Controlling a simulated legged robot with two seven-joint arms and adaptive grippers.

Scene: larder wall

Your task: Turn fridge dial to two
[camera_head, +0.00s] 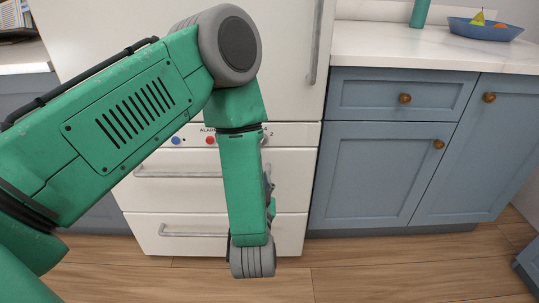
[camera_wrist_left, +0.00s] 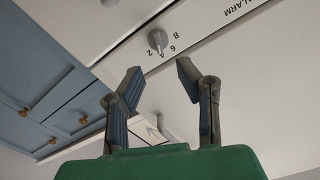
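The fridge dial (camera_wrist_left: 158,40) is a small grey knob on the white fridge panel in the left wrist view. The numbers 2, 4, 6 and 8 are printed around it, and its narrow end seems to lie nearest the 4. My left gripper (camera_wrist_left: 160,76) is open and empty, its two fingers apart below the dial in the picture, not touching it. In the head view my green left arm stands in front of the white fridge (camera_head: 285,185) and hides the dial; only a 2 shows beside the arm. My right gripper is in neither view.
A blue button (camera_head: 176,141) and a red button (camera_head: 210,140) sit on the fridge panel, left of my arm. Drawer handles (camera_head: 192,231) stick out below. Blue cabinets (camera_head: 370,170) and a white counter (camera_head: 380,45) with a fruit bowl (camera_head: 486,29) stand right.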

